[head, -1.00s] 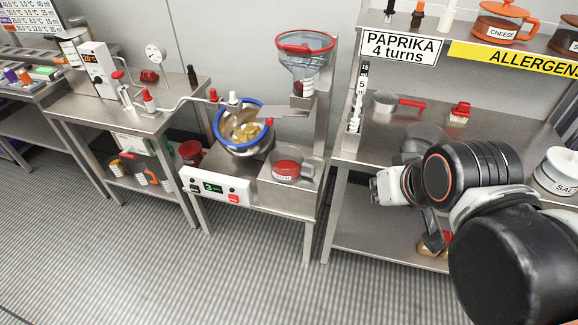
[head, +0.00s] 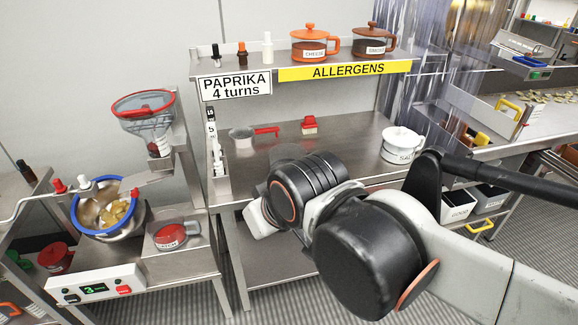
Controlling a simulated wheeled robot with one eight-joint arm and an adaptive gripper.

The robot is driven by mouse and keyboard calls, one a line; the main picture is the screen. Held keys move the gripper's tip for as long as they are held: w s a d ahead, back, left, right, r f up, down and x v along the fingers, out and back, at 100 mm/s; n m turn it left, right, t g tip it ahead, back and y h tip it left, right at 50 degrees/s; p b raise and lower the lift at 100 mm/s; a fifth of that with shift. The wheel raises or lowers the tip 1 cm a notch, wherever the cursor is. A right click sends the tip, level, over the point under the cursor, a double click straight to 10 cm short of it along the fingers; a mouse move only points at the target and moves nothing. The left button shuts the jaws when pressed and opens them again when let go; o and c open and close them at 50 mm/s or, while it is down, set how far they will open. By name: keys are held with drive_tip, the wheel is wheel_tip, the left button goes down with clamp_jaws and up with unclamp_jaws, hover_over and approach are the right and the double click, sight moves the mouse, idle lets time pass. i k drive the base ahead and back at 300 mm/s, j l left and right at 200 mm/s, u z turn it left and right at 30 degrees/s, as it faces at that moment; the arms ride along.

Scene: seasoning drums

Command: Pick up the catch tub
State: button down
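A clear tub with a handle, red contents and a small label that seems to read CATCH (head: 171,236) stands on the steel stand in the head view, right of the mixing bowl and below the hopper. It looks upright, with nothing touching it from my arm. My gripper (head: 261,221) is right of the tub, by the front edge of the middle table. Only a pale part of it shows beside my black wrist joints. Its fingers are hidden, so I cannot tell whether it is open or shut.
A blue-rimmed bowl (head: 103,211) with yellowish pieces sits left of the tub. A red-rimmed hopper (head: 145,115) stands above. A control box (head: 97,288) is in front. The middle table (head: 345,150) holds a small pan, a red brush and a white SALT pot (head: 401,146).

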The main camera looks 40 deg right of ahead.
sight(167, 229)
drive_tip(key=k+j, duration=0.15)
drive_tip(key=j, duration=0.2)
drive_tip(key=k+j, duration=0.1)
drive_tip(key=j, duration=0.2)
drive_tip(key=k+j+z, duration=0.1)
drive_tip(key=j, duration=0.25)
drive_tip(key=k+j, duration=0.2)
drive_tip(key=j+z, duration=0.05)
drive_tip(key=j, duration=0.05)
